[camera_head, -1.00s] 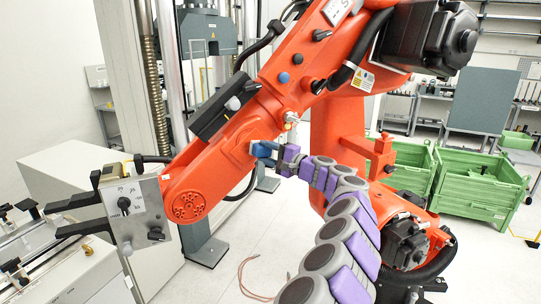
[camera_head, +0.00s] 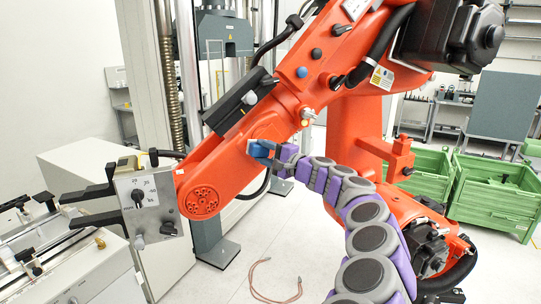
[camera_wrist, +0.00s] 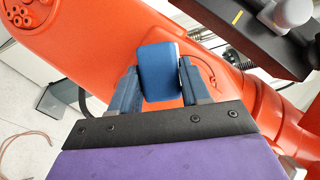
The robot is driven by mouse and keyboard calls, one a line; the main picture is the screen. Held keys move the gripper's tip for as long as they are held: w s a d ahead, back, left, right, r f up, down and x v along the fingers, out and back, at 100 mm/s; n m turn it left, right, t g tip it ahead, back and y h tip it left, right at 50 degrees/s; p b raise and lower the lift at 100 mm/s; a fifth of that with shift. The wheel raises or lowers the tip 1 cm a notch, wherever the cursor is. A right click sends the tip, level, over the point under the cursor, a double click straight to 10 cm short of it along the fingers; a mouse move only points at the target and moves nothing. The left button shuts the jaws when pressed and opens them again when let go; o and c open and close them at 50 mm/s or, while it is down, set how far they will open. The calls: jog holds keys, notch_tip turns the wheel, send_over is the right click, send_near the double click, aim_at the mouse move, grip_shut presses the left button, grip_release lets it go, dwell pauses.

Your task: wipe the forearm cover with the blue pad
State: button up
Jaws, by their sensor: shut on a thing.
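The forearm cover (camera_head: 228,165) is the orange lower arm section of the large industrial robot, left of centre in the head view. It also fills much of the wrist view (camera_wrist: 100,38). My gripper (camera_head: 271,155) is at the right side of this cover. In the wrist view, my gripper (camera_wrist: 160,88) is shut on the blue pad (camera_wrist: 158,70), with one finger on each side of it. The pad (camera_head: 259,149) lies against or very close to the orange surface; I cannot tell whether it touches. Its far face is hidden.
A black box with a grey knob (camera_head: 240,103) sits on the upper edge of the orange arm. A metal plate with black prongs (camera_head: 145,205) is at its left end. Green crates (camera_head: 495,195) stand at the right. A reddish cable (camera_head: 275,297) lies on the floor.

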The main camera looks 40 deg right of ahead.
jog(key=shift+a, duration=0.2)
jog(key=shift+s+a+b, duration=0.3)
jog(key=shift+s+b, duration=0.05)
jog(key=shift+s, duration=0.6)
jog(key=shift+s+a+b, duration=0.25)
jog(key=shift+s+b, duration=0.05)
jog(key=shift+s, duration=0.65)
jog(key=shift+s+a+b, duration=0.3)
jog(key=shift+s+b, duration=0.05)
jog(key=shift+s, duration=0.6)
jog(key=shift+s+a+b, duration=0.25)
jog(key=shift+s+b, duration=0.05)
jog(key=shift+s, duration=0.45)
jog(key=shift+s+a+b, duration=0.2)
jog(key=shift+s+b, duration=0.1)
jog(key=shift+s, duration=0.4)
